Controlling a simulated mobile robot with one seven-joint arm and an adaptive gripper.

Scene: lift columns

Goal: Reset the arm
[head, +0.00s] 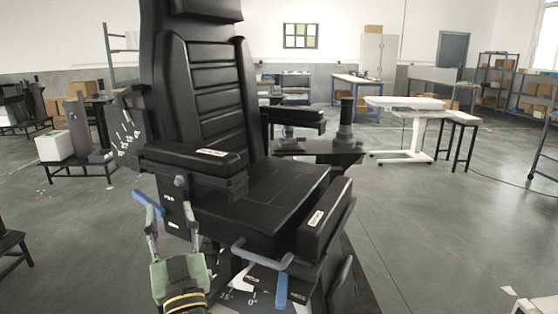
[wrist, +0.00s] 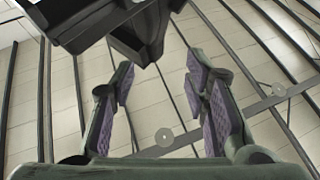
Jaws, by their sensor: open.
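My gripper (head: 171,214) is at the lower left of the head view, beside the left side of a black seat. Its green body has yellow bands below, and its fingers point upward. In the wrist view the two green fingers with purple pads (wrist: 162,82) stand apart, with nothing between them. The gripper is open and empty. The black seat (head: 258,195) has a tall ribbed back, armrests and blue-grey levers. Dark parts, likely of the seat, hang over the fingers at the top of the wrist view (wrist: 85,22). Most of my arm is out of view.
A blue-grey lever (head: 262,256) lies to the right of my gripper, below the seat. A white lift table (head: 405,104) and a dark stool (head: 457,121) stand behind at right. A low bench (head: 80,168) stands at left. Open floor (head: 430,220) lies at right.

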